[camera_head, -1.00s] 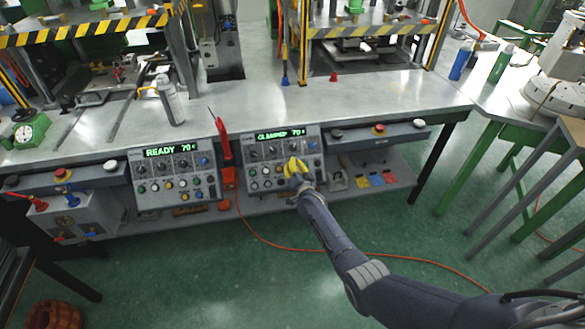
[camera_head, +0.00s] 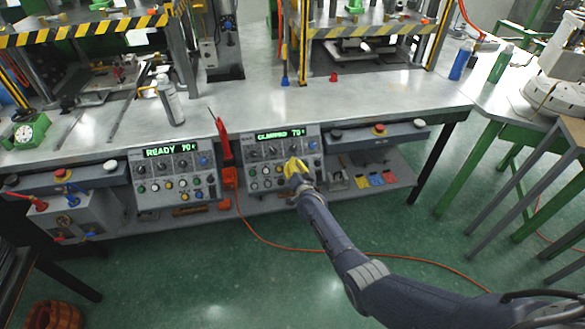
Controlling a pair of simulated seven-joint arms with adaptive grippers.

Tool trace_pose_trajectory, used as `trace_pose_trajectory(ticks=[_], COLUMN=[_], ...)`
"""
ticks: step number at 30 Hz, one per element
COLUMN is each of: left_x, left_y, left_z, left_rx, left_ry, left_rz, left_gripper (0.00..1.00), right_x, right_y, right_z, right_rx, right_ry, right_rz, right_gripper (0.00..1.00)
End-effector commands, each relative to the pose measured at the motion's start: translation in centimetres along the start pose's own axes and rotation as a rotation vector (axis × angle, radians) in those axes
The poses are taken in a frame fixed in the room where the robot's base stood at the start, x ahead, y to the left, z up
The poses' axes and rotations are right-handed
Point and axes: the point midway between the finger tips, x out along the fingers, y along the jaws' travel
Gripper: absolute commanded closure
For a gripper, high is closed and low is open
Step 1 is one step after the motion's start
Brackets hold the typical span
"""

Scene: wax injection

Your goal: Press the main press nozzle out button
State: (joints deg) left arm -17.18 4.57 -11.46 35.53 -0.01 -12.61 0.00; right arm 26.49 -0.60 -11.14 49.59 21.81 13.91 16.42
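The right control panel (camera_head: 262,150) below the bench edge has a green display reading "CLAMPED 70°" and rows of knobs and small buttons. My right gripper (camera_head: 293,163) has yellow fingers and is in front of this panel's lower right part. Its fingers look closed together and empty. The gripper hides some buttons behind it, and I cannot tell whether it touches one. The labels are too small to read, so I cannot tell which button is the nozzle out button. My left gripper is not in view.
A left control panel (camera_head: 149,170) reads "READY 70°". A button bar (camera_head: 380,137) with a red button juts out to the right. An orange cable (camera_head: 262,239) lies on the green floor.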

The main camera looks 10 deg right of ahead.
Motion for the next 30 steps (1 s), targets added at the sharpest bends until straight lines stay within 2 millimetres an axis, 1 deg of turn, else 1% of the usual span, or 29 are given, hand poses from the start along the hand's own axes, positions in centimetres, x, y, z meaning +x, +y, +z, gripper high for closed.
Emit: trace_pose_trajectory(ticks=[8,18,30], left_x=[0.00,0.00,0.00], left_y=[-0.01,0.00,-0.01], left_z=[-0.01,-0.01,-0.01], left_rx=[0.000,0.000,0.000], left_ry=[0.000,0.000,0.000], left_rz=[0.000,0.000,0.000], left_gripper=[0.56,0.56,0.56], right_x=[0.02,0.65,0.71], right_y=[0.00,0.34,0.38], right_z=[0.02,0.33,0.38], right_rx=[0.000,-0.001,0.000], right_ry=[0.000,-0.001,0.000], right_rz=[0.000,0.000,0.000], right_gripper=[1.00,1.00,1.00])
